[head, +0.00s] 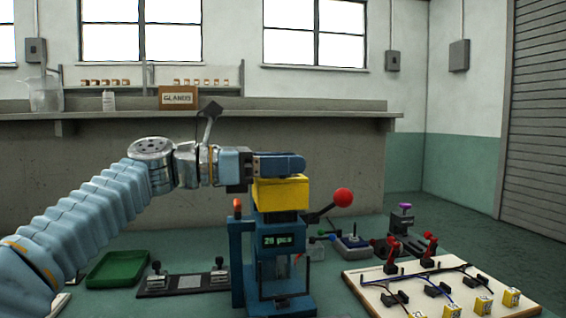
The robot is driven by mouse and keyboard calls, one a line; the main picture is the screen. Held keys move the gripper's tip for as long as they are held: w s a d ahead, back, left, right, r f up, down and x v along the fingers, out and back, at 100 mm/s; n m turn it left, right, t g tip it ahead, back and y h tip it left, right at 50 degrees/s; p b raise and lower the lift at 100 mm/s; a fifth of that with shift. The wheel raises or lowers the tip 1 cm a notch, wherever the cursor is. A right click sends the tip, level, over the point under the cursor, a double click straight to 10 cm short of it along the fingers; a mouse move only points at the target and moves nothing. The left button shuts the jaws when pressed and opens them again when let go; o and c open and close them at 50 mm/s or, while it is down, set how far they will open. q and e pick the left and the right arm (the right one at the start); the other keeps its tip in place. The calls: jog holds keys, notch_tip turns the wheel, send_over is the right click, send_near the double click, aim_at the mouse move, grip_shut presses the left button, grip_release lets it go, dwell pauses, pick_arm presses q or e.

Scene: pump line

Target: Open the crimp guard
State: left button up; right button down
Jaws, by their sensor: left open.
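The crimp press (236,270) is a blue machine with a yellow head (281,193), a small green-lit display (277,240) and a lever ending in a red ball (343,196). A thin dark frame low on its front, below the display, looks like the crimp guard (285,296); it appears to be down across the opening, but its panel is hard to make out. My left gripper (294,163) is open, pointing right, level with the top of the yellow head and seemingly just above it. I cannot tell whether it touches the head. My right gripper is not in view.
A green tray (117,269) and a dark fixture plate (153,287) lie left of the press. A pale wiring board (364,271) with cables and yellow blocks is at the right. A joystick box (353,245) and a purple-knobbed device (404,222) stand behind it.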

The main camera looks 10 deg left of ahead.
pick_arm(q)
jog(key=shift+c, duration=0.3)
grip_shut()
jog(key=shift+r, duration=0.1)
jog(key=r+n+p, duration=0.1)
jog(key=p, duration=0.1)
jog(key=w+r+n+p, duration=0.1)
jog(key=p, duration=0.2)
jog(key=shift+a+r, duration=0.2)
jog(key=shift+r, duration=0.15)
jog(key=shift+w+r+n, duration=0.15)
jog(key=shift+r+n, duration=0.1)
jog(key=shift+n, duration=0.25)
jog(key=shift+w+a+r+n, duration=0.15)
jog(key=shift+w+r+n, duration=0.3)
jog(key=shift+n, duration=0.25)
jog(key=shift+w+a+r, duration=0.2)
jog(key=shift+w+r, duration=0.25)
jog(key=shift+r, duration=0.05)
jog(key=shift+w+a+r, duration=0.15)
jog(key=shift+w+r, duration=0.3)
jog(key=shift+r, duration=0.05)
